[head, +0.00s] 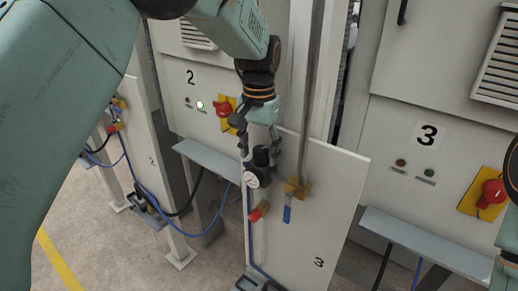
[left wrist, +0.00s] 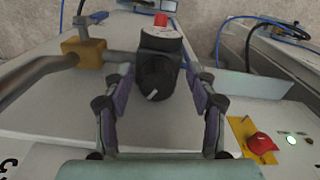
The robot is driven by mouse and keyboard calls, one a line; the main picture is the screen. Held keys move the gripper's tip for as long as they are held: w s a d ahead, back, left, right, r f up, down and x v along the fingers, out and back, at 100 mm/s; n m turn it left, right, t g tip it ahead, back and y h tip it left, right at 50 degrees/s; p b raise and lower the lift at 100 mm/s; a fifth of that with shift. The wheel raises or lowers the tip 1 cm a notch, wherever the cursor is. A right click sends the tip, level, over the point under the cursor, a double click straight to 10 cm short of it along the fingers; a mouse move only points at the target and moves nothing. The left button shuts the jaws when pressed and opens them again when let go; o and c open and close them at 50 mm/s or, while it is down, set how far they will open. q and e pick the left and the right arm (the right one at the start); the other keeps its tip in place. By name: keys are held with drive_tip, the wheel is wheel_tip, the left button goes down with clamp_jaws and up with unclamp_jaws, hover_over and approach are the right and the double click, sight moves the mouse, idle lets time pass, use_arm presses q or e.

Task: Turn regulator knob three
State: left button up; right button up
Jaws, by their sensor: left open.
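The regulator knob (left wrist: 154,84) is black with a white mark on its face, in the middle of the left wrist view. In the head view the black regulator (head: 261,158) with its round white gauge (head: 252,177) sits on the panel marked 3 (head: 322,215). My left gripper (head: 258,147) comes down from above onto it. In the left wrist view the open fingers (left wrist: 157,107) stand on either side of the knob; I cannot tell whether they touch it. Part of my right arm (head: 510,230) shows at the right edge of the head view; its gripper is not visible.
A brass-coloured block (head: 297,188) and a vertical pipe (head: 312,90) stand close right of the regulator. A red-capped fitting (head: 259,211) is below. Cabinet 2 has a red switch (head: 224,108) and lit green lamp (head: 200,105); cabinet 3 has a red switch (head: 492,193). Grey ledges (head: 425,243) jut out.

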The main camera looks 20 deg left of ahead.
use_arm(q)
drive_tip(key=shift+s+d+r, duration=0.15)
drive_tip(key=shift+d, duration=0.1)
drive_tip(key=shift+c, duration=1.1)
drive_tip(key=shift+w+a, duration=0.15)
drive_tip(key=shift+w, duration=0.15)
drive_tip(key=c, duration=0.9)
drive_tip(key=shift+c, duration=0.2)
drive_tip(key=shift+n, duration=3)
